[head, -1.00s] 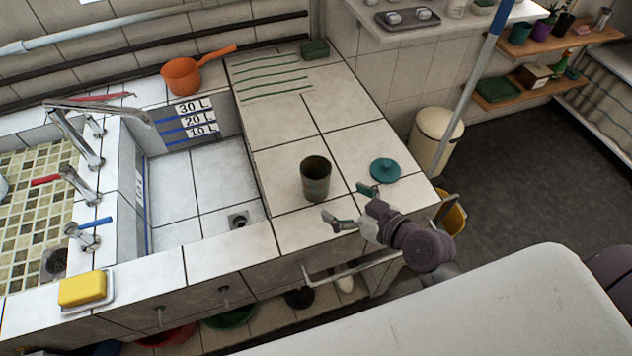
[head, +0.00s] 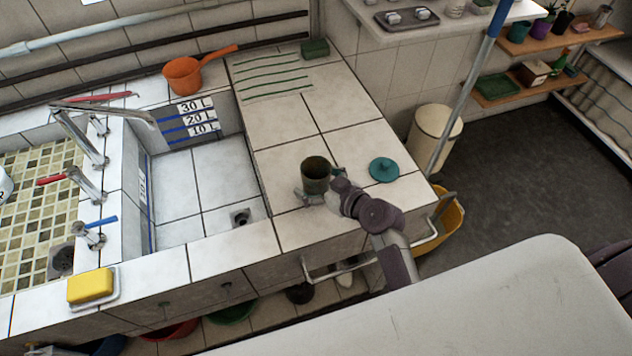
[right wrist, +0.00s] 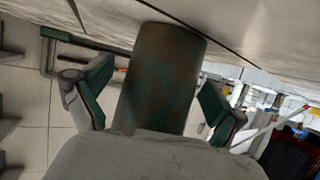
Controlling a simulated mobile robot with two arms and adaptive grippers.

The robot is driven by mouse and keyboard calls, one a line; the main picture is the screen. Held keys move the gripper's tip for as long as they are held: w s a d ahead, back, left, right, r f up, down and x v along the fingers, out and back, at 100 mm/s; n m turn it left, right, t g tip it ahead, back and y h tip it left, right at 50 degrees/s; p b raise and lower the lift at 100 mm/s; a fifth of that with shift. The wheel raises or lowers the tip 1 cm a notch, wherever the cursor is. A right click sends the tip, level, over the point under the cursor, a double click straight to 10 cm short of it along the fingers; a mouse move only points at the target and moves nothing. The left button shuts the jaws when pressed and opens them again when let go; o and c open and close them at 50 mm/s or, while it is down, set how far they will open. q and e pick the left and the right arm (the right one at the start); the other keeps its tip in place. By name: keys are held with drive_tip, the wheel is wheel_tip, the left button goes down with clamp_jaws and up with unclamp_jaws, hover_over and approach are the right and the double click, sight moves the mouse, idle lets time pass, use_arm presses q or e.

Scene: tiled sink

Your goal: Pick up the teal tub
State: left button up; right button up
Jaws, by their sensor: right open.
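The teal tub (head: 315,172) is a dark, mottled teal-brown cylinder. It stands upright on the tiled counter, right of the sink basin. My right gripper (head: 324,186) is open around its near side, one finger to the left and one to the right. In the right wrist view the tub (right wrist: 165,80) stands between the two green-padded fingers of the right gripper (right wrist: 156,92). A gap shows on the left side; the right finger is closer to the wall. A teal lid (head: 384,169) with a knob lies on the counter to the right. My left gripper is not in view.
An orange dipper (head: 184,77) and a green block (head: 315,48) sit at the back. Yellow soap (head: 90,286) lies at the front left. A blue-topped pole (head: 466,90) rises beside the counter's right edge. Counter behind the tub is clear.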

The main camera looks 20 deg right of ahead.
drive_tip(key=c, duration=1.2)
drive_tip(key=shift+c, duration=0.8)
drive_tip(key=shift+r, duration=0.1)
